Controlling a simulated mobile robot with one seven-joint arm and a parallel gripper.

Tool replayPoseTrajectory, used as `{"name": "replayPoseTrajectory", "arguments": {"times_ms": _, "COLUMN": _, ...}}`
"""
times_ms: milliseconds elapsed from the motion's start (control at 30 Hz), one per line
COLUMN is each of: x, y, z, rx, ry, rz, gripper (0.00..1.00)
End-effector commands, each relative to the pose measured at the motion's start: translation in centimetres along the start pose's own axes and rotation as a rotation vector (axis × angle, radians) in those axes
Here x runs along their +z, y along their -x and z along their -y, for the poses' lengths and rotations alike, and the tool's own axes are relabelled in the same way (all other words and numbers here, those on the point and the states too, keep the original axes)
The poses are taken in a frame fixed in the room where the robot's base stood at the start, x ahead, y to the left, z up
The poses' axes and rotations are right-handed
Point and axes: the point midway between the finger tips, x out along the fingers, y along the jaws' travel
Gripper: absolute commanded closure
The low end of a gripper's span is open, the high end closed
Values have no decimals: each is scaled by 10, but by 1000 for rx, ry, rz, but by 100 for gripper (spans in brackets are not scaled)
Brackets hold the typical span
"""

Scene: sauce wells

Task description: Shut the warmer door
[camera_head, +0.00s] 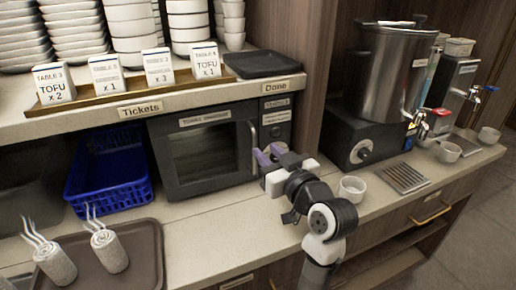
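The warmer (205,153) is a dark box with a dark window, standing on the counter under the shelf. A label strip runs across the top of its door (240,168), and a pale upright handle (253,147) is at the door's right side. The door lies flush or nearly flush with the front; I cannot tell whether a small gap is left. My gripper (268,155) is in front of the warmer's right side, just right of the handle. The gripper and arm hide the lower right of the warmer.
A blue basket (108,190) stands left of the warmer. A brown tray (143,238) with two rolled towels (55,262) is at front left. A cup (352,189) and a large metal pot (393,75) are to the right. The shelf (215,97) overhangs the warmer.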

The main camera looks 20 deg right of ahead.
Motion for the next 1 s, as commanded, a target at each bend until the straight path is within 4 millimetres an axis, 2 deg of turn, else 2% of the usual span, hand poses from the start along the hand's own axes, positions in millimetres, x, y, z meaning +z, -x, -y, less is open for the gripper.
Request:
{"name": "replayPoseTrajectory", "arguments": {"times_ms": 100, "x": 2, "y": 26, "z": -1, "rx": 4, "ry": 2, "rz": -2, "gripper": 72}}
{"name": "replayPoseTrajectory", "arguments": {"times_ms": 333, "x": 1, "y": 56, "z": 0, "rx": 1, "ry": 1, "rz": 0, "gripper": 72}}
{"name": "replayPoseTrajectory", "arguments": {"times_ms": 500, "x": 0, "y": 61, "z": 0, "rx": 0, "ry": 0, "rz": -1, "gripper": 72}}
{"name": "replayPoseTrajectory", "arguments": {"times_ms": 1000, "x": 0, "y": 61, "z": 0, "rx": 0, "ry": 0, "rz": 0, "gripper": 72}}
